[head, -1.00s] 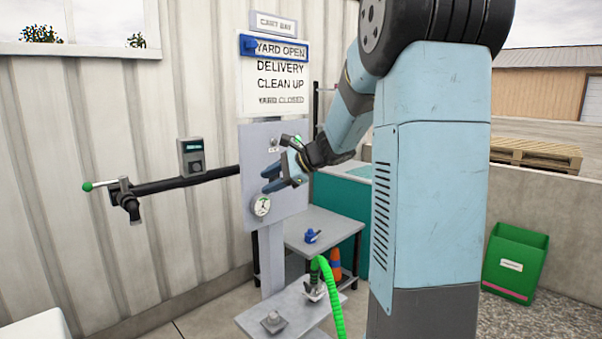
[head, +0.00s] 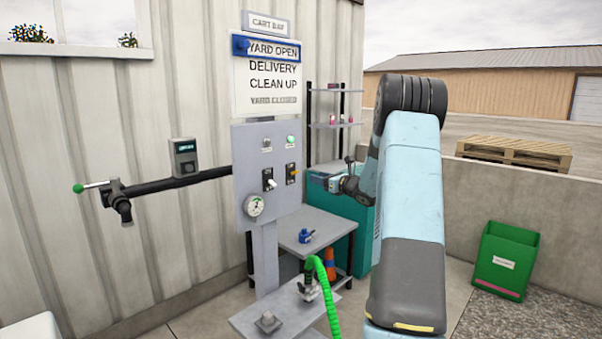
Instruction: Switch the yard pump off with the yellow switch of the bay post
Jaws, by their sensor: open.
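The bay post's grey panel (head: 244,168) stands in front of the ribbed wall. On its right side is the yellow switch (head: 293,172), on a dark plate; its lever position is too small to tell. A green lamp (head: 290,140) sits above it and looks lit. Left of it is a white-levered switch (head: 269,181), with a dull lamp (head: 266,145) above. My gripper (head: 332,186) is open and empty, to the right of the panel and apart from it. I cannot make out which thing is the yard pump.
A gauge (head: 254,206) sits low on the panel. A sign board (head: 240,85) is above. A grey table (head: 335,222) and green hose (head: 328,290) stand below.

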